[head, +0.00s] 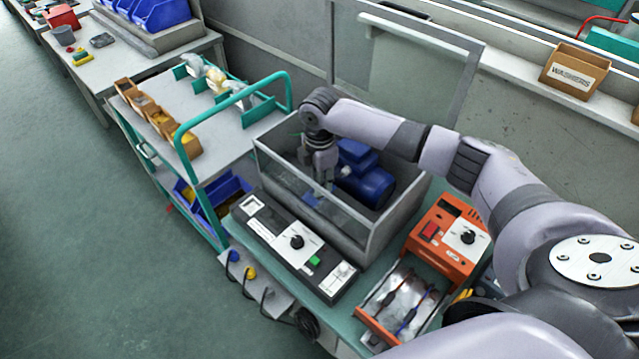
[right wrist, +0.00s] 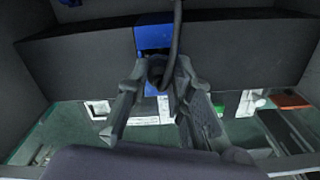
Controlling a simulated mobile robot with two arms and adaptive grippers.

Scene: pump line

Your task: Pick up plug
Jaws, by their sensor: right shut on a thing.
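In the right wrist view a dark plug (right wrist: 157,72) with a black cable (right wrist: 178,35) sits between the fingertips of my right gripper (right wrist: 160,84). The gripper is shut on it. The cable runs up and away past a blue part (right wrist: 153,38) at the dark wall; I cannot tell whether plug and blue part touch. In the head view my right gripper (head: 321,184) points down inside a grey open-topped enclosure (head: 385,232), beside a blue pump motor (head: 368,184). The plug is too small to make out there. My left gripper is not in view.
A black control box (head: 297,262) with a knob and green button stands before the enclosure. An orange tester (head: 447,236) and a tray with leads (head: 395,303) are at right. A green-railed cart (head: 215,120) is at left. The enclosure walls surround my gripper closely.

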